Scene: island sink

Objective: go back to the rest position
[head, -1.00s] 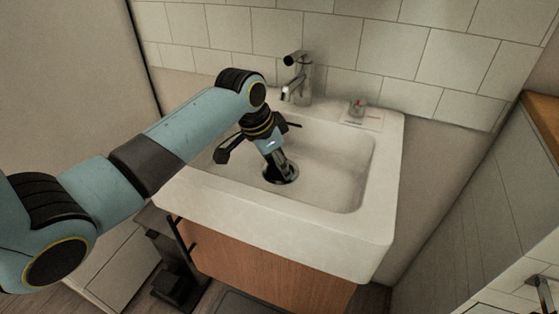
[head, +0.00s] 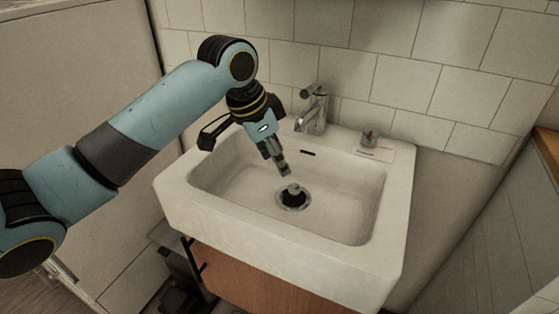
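My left gripper (head: 279,163) hangs over the white sink basin (head: 232,190), its fingers pointing down. The fingers are seen nearly edge-on, so whether they are open or shut cannot be told. Just below and to the right of the fingertips, a dark plug with a light grey knob (head: 294,193) stands at the drain, within a metal ring. The fingertips look apart from it. My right gripper is not in view.
A chrome faucet (head: 314,112) rises at the sink's back edge, right of my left gripper. A small item with a red top (head: 369,139) sits on the back right rim. A tiled wall (head: 405,85) stands behind. The basin's right half is clear.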

